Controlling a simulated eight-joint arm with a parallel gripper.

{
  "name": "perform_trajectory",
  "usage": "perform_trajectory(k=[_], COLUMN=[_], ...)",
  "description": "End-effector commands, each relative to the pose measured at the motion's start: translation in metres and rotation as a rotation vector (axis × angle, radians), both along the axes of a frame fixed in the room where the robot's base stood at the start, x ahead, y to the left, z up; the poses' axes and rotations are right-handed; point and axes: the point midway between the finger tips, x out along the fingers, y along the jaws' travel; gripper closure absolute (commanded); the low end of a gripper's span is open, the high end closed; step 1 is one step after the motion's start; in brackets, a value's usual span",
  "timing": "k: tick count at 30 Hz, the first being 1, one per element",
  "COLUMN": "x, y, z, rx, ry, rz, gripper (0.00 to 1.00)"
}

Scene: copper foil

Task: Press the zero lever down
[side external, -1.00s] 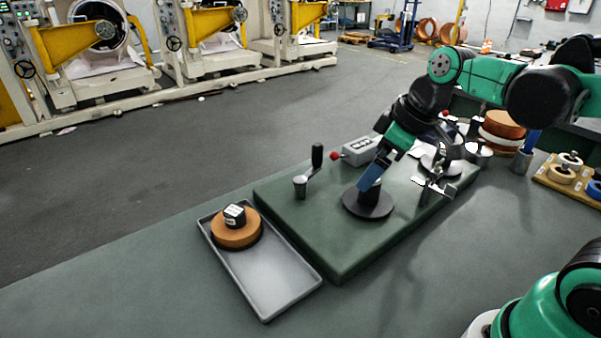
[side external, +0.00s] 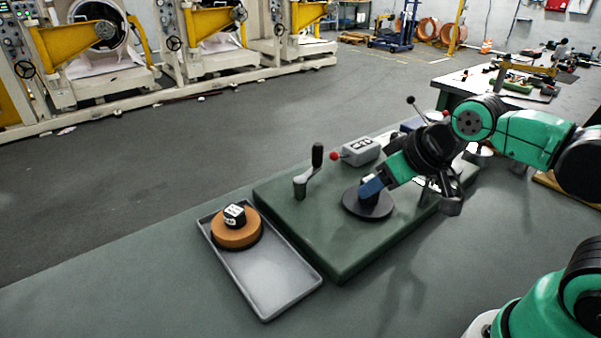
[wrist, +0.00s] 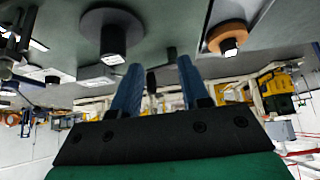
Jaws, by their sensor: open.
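A grey counter box (side external: 361,151) with dark digits stands on the far side of the green base plate. A short lever with a red ball knob (side external: 335,156) sticks out of its left side, apart from my gripper. My gripper (side external: 371,187) is tilted, with its blue fingers pointing down and left, and appears in front of the black round spindle base (side external: 355,204). Contact there cannot be told. The red knob cannot be made out in that view.
A crank with a black handle (side external: 317,156) stands on the green base plate (side external: 320,232), left of the spindle. A grey tray (side external: 268,285) beside the plate holds a copper-coloured coil (side external: 237,233) with a dark block on top.

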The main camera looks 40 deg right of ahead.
Motion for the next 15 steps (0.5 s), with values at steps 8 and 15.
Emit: perform_trajectory(k=[8,15], x=[0.0,0.0], y=[0.0,0.0], z=[0.0,0.0], rx=[0.0,0.0], ry=[0.0,0.0], rz=[0.0,0.0], gripper=[1.0,1.0])
